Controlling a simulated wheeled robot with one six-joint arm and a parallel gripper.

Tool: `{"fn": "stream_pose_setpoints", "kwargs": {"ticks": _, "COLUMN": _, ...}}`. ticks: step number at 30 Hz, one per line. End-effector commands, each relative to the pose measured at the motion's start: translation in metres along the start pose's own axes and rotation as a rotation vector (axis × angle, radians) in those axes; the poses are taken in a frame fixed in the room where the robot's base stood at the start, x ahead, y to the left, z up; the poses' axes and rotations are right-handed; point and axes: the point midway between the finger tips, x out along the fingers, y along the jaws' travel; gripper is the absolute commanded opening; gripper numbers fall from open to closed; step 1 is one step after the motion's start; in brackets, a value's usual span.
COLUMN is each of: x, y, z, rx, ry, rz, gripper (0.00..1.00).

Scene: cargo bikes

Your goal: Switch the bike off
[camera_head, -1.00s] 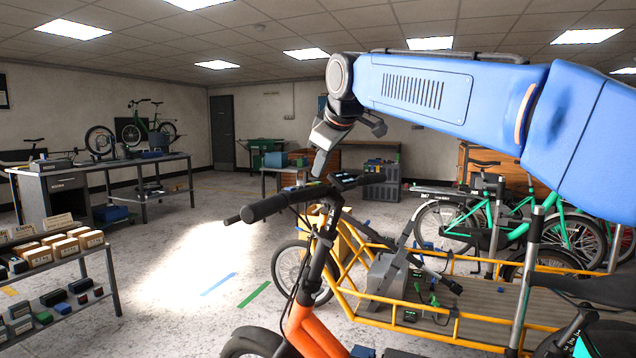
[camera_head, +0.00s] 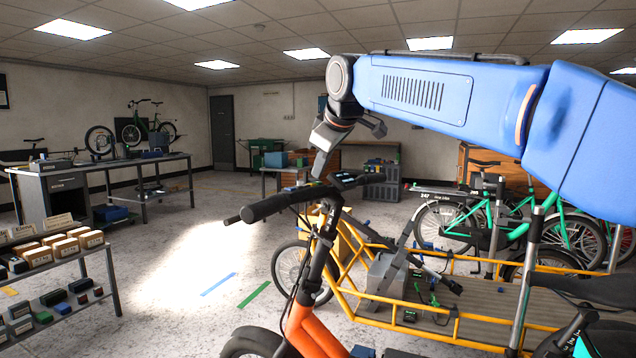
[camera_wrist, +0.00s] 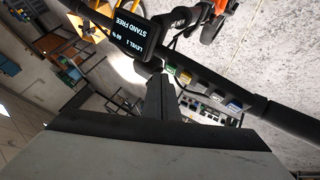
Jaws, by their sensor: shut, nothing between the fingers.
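The orange bike (camera_head: 306,328) stands in front of me, its handlebar (camera_head: 285,203) reaching toward the left. A small display (camera_head: 350,180) sits at the handlebar's middle. In the wrist view the display (camera_wrist: 136,34) is lit and reads "STAND FREE" and "LEVEL 1", with a percentage. My gripper (camera_head: 318,172) points down just above the handlebar, left of the display. In the wrist view my gripper's fingers (camera_wrist: 161,80) are together and empty, close to the display's lower edge. I cannot tell whether the tips touch anything.
The yellow cargo frame (camera_head: 400,322) with its wooden deck lies behind the handlebar. Green bikes (camera_head: 510,225) stand at the right. A shelf (camera_head: 60,275) with boxes is at the left, a workbench (camera_head: 110,165) behind it.

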Motion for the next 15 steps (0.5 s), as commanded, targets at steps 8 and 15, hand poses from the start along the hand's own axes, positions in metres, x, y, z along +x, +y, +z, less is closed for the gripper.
{"fn": "stream_pose_setpoints", "kwargs": {"ticks": 8, "x": 0.0041, "y": -0.0034, "z": 0.0033, "rx": 0.000, "ry": -0.001, "rz": 0.000, "gripper": 0.00}}
{"fn": "stream_pose_setpoints", "kwargs": {"ticks": 15, "x": 0.0041, "y": -0.0033, "z": 0.0032, "rx": 0.000, "ry": 0.000, "rz": 0.000, "gripper": 0.00}}
